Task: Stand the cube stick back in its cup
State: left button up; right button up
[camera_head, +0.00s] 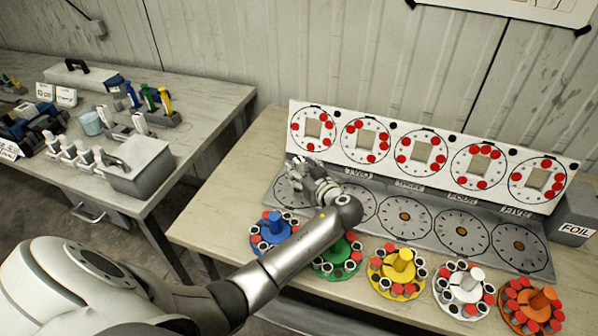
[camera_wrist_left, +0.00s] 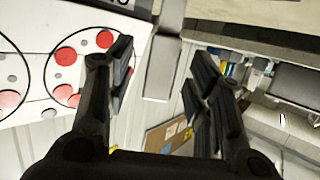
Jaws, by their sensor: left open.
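I cannot make out a cube stick for certain in either view. A small pale blue cup-like container (camera_head: 91,122) stands on the left table; I cannot tell if it is the stick's cup. My left gripper (camera_head: 303,167) is in front of the upright white panel, above the grey dial board, at its left end. In the left wrist view the gripper (camera_wrist_left: 165,75) has its fingers wide apart with nothing between them. My left forearm crosses the right table and hides part of the dial board. My right gripper is not in view.
The white panel (camera_head: 434,131) carries several rings of red dots. Coloured carousels, blue (camera_head: 275,232), green (camera_head: 338,254), yellow (camera_head: 397,270), white (camera_head: 464,289) and orange (camera_head: 533,307), line the front. A grey FOIL box (camera_head: 576,222) stands right. The left table (camera_head: 205,95) holds tools and boxes.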

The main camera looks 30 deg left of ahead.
pick_arm(q)
jog(key=shift+x, duration=1.3)
jog(key=shift+f, duration=0.1)
jog(key=shift+c, duration=0.2)
grip_shut()
